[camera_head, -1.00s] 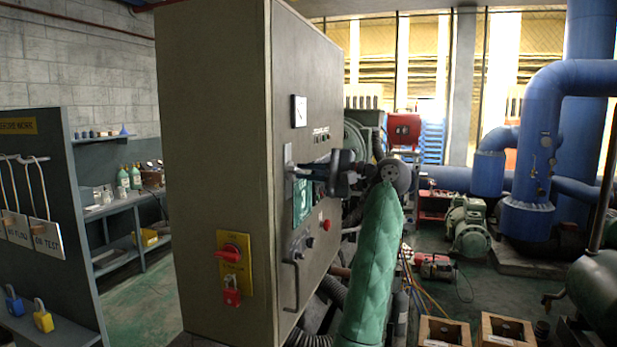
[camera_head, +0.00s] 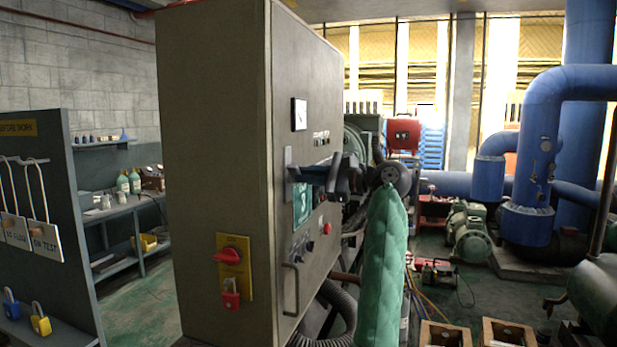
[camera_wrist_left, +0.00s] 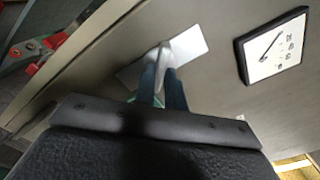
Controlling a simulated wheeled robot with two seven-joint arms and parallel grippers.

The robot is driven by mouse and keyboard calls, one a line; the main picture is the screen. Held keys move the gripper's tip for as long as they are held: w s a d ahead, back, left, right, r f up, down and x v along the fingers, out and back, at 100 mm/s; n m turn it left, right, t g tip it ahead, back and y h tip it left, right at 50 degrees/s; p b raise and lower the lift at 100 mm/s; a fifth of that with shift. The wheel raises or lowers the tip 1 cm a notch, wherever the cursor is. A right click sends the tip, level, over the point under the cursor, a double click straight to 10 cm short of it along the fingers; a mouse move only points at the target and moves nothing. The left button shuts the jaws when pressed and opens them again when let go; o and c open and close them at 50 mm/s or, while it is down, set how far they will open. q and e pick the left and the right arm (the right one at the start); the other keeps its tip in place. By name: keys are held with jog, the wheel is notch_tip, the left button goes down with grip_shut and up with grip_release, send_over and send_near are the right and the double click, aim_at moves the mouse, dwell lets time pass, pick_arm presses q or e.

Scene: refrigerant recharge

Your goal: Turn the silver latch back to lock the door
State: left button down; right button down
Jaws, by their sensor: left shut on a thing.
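The silver latch (camera_wrist_left: 168,54) sits on a pale plate on the cabinet door (camera_wrist_left: 215,95) in the left wrist view. In the head view its plate (camera_head: 288,170) shows edge-on on the grey cabinet's door (camera_head: 308,90), and the latch itself is hard to make out. My left gripper (camera_head: 310,172) reaches the door from the right in the head view. Its two dark fingers (camera_wrist_left: 163,80) are shut on the latch and hide part of it in the left wrist view. The door looks flush with the cabinet. My right gripper is not in view.
The door carries a square gauge (camera_head: 299,114), a green label (camera_head: 302,203) and a bar handle (camera_head: 290,290). A red rotary switch (camera_head: 229,256) with a red padlock (camera_head: 231,297) is on the cabinet's side. Grey hoses (camera_head: 340,305) lie below the door.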

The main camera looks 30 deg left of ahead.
pick_arm(q)
jog(key=shift+f, duration=0.1)
jog(key=m, duration=0.4)
dwell(0.4)
jog(key=shift+m, duration=0.3)
jog(key=m+p, duration=0.1)
jog(key=m, duration=0.1)
jog(key=shift+m, duration=0.4)
jog(key=c, duration=1.8)
grip_release()
jog(key=shift+m, duration=0.3)
jog(key=shift+c, duration=0.2)
jog(key=o, duration=0.3)
jog(key=shift+s, duration=0.1)
